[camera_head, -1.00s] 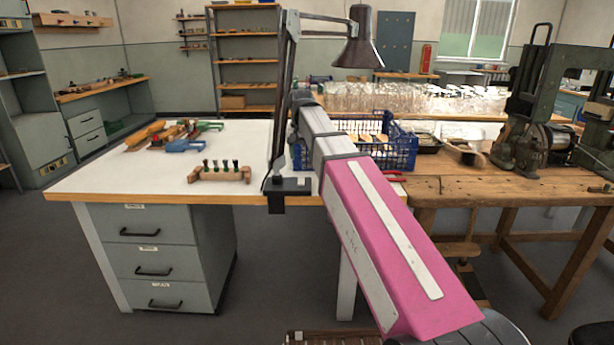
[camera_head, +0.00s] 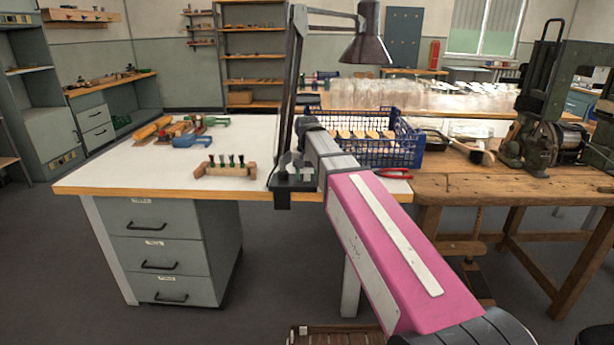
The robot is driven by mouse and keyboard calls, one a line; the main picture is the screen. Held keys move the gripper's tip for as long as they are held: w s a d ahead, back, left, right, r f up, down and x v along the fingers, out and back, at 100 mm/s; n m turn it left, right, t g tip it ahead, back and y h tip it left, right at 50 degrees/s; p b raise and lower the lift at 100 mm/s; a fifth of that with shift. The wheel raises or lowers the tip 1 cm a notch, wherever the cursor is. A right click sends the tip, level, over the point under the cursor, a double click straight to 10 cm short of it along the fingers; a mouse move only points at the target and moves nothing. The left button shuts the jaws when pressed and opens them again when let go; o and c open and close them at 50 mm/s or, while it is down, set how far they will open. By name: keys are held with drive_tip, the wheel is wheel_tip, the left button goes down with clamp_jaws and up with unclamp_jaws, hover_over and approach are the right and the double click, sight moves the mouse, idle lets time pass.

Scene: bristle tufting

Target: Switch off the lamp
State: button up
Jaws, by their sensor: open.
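The dark metal desk lamp has its shade (camera_head: 368,42) at the top centre, hung from a jointed arm (camera_head: 293,85). Its dark clamp base (camera_head: 290,187) grips the front edge of the white-topped bench (camera_head: 110,178). My pink and grey arm reaches up from the lower right to the lamp's post. My gripper (camera_head: 284,162) is small and partly hidden there, pointing down just above the clamp base. It is open and holds nothing that I can see. I cannot make out the switch, whether the gripper touches the lamp, or whether the lamp is lit.
A blue crate (camera_head: 408,150) with wooden pieces stands right behind my arm. A wooden block with upright tufts (camera_head: 224,170) lies left of the lamp. Red-handled pliers (camera_head: 394,173) lie to the right. A heavy machine (camera_head: 548,140) stands on the wooden bench.

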drive_tip(key=shift+f, duration=0.15)
drive_tip(key=c, duration=0.9)
drive_tip(key=shift+w+g, duration=0.3)
drive_tip(key=shift+g, duration=0.3)
drive_tip(key=shift+r+g, duration=0.2)
drive_tip(key=shift+g, duration=0.7)
drive_tip(key=o, duration=0.9)
